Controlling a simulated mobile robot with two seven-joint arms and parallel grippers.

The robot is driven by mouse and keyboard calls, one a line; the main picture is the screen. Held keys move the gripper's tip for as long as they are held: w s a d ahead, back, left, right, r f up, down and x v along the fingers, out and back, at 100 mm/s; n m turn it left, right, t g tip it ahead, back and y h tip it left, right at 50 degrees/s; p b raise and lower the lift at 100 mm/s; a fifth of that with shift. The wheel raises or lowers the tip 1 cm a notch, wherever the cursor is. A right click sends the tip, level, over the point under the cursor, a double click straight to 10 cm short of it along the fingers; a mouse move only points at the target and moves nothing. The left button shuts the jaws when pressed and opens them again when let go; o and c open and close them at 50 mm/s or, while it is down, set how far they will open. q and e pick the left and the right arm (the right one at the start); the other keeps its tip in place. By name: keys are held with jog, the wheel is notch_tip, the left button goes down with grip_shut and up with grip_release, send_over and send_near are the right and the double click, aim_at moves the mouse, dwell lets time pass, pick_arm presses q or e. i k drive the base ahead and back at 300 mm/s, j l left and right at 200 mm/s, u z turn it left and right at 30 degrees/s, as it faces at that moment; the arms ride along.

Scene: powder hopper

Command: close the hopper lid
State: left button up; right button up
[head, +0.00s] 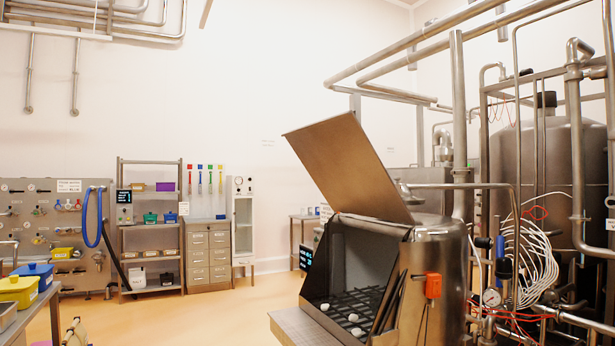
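The hopper (407,275) is a steel box at the lower right, in front of a round steel vessel. Its lid (346,164) is a flat metal plate that stands open, tilted up and back to the left above the opening. The opening faces me and shows a dark grate (362,303) inside, with a few pale lumps (353,317) on it. A steel ledge (300,328) runs along the front of the hopper. An orange box (433,286) is on its right side. I cannot make out either of my grippers in the head view.
Pipes, a gauge (491,297) and coiled white cables (533,265) crowd the right side. Shelves (151,222), drawers (208,256) and a table with tubs (22,289) stand at the left. A small cut-off object (73,332) shows at the bottom left. The middle floor is clear.

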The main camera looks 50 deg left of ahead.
aim_at(336, 151)
jog(key=i+u, duration=0.15)
jog(key=u, duration=1.1)
jog(key=i+l+u, duration=0.2)
jog(key=u, duration=0.25)
jog(key=i+l+u, duration=0.15)
jog(key=l+u, duration=0.25)
jog(key=i+l+u, duration=0.25)
jog(key=l+u, duration=0.8)
jog(key=l, duration=3.5)
jog(key=i+u, duration=0.05)
